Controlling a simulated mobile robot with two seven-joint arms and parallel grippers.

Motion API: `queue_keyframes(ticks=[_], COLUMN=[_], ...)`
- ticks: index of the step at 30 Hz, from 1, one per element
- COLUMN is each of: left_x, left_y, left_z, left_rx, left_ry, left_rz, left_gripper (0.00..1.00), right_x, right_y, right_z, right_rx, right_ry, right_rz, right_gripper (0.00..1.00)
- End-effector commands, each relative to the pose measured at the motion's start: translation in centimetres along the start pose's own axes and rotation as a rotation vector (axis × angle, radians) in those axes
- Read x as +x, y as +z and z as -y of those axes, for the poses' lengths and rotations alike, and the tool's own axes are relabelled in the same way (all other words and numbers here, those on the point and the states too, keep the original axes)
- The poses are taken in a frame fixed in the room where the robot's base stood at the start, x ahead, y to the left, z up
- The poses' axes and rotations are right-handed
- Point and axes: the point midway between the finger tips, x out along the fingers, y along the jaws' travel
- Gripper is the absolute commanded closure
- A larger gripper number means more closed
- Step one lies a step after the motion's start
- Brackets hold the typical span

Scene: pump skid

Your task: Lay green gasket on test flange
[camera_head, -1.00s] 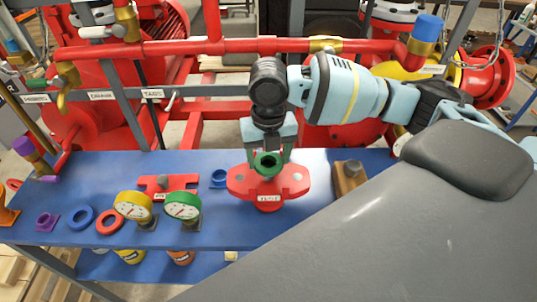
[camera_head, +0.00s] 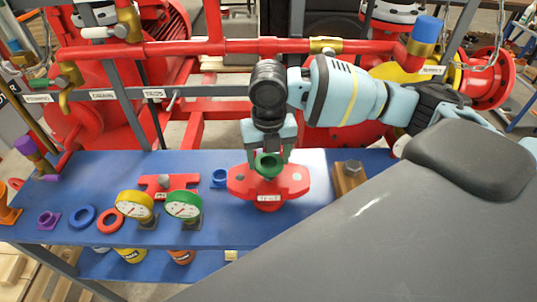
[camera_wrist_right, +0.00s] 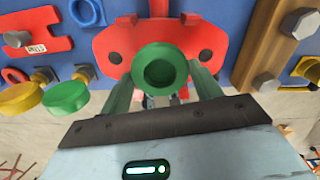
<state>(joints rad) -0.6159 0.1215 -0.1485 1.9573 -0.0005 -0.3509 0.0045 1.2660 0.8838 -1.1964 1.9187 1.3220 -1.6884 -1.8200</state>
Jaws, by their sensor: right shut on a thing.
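The green gasket (camera_head: 267,174) is a ring with a raised collar, gripped between the fingers of my right gripper (camera_head: 268,156). It is over the middle of the red test flange (camera_head: 240,183), a plate with a hole at each side and a label on its front. In the right wrist view the gasket (camera_wrist_right: 160,50) covers the centre of the flange (camera_wrist_right: 208,38), with my right fingers (camera_wrist_right: 162,82) on either side of it. I cannot tell whether the gasket touches the flange. My left gripper is not in view.
A yellow gauge (camera_head: 134,205) and a green gauge (camera_head: 183,205) stand left of the flange on the blue bench (camera_head: 230,232). A wooden block with a bolt (camera_head: 350,181) is close on the right. A blue gasket (camera_head: 82,217) lies further left. Red pipework (camera_head: 180,47) runs behind.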

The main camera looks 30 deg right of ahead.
Motion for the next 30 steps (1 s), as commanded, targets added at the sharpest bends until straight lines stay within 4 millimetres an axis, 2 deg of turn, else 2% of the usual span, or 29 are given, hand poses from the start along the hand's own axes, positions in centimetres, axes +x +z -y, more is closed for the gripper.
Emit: queue_keyframes(ticks=[30], left_x=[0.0], left_y=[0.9], left_z=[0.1], left_rx=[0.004], left_ry=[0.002], left_rz=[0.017], left_gripper=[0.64], right_x=[2.0], right_y=[0.0], right_z=[0.0], right_rx=[0.0], right_ry=[-0.001], right_rz=[-0.001], right_gripper=[0.59])
